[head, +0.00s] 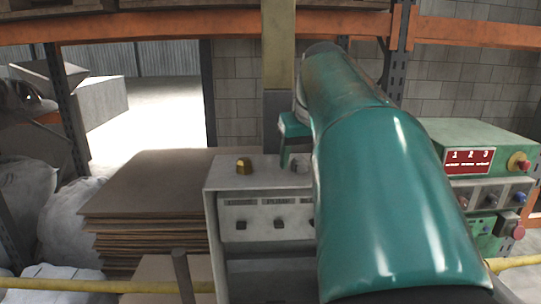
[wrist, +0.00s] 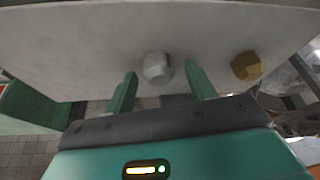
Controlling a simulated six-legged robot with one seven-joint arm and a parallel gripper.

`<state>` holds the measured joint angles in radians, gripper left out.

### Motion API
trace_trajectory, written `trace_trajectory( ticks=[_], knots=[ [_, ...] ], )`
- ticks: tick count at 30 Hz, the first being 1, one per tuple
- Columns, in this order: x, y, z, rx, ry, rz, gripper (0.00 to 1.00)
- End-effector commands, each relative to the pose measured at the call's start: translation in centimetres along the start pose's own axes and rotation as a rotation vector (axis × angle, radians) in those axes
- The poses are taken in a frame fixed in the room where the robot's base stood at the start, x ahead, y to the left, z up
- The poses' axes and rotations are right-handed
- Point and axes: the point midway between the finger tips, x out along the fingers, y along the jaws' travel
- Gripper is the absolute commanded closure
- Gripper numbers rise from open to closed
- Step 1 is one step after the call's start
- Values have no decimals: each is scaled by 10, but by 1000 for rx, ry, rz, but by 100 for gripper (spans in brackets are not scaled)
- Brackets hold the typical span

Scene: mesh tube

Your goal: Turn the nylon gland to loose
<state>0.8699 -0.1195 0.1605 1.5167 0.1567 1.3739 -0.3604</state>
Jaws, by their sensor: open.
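The nylon gland looks like the pale grey, faceted fitting (wrist: 157,66) on the top of a grey box (wrist: 70,50). In the wrist view it shows between the fingertips of my gripper (wrist: 161,69), with a gap on each side. My gripper is open and holds nothing. In the head view the gland (head: 300,164) is partly hidden by my teal arm, and my gripper (head: 290,155) is just above or beside it. I cannot tell how deep the fingers reach around it.
A brass gland (head: 244,166) stands left of the nylon one on the box top; it also shows in the wrist view (wrist: 247,66). The box front (head: 262,222) has several switches. A green control panel (head: 490,150) stands right, stacked brown sheets (head: 150,190) left.

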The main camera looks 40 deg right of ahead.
Motion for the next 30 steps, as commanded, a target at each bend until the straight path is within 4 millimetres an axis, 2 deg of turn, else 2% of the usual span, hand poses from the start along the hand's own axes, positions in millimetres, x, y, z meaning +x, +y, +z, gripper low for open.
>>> trace_trajectory(
  ticks=[5, 8, 12, 23, 30],
  knots=[
    [0, 0, 0, 0, 0, 0, 45],
    [0, 0, 0, 0, 0, 0, 61],
    [0, 0, 0, 0, 0, 0, 88],
    [0, 0, 0, -41, 0, -19, 89],
    [0, 1, 0, -167, -1, -71, 89]
  ],
)
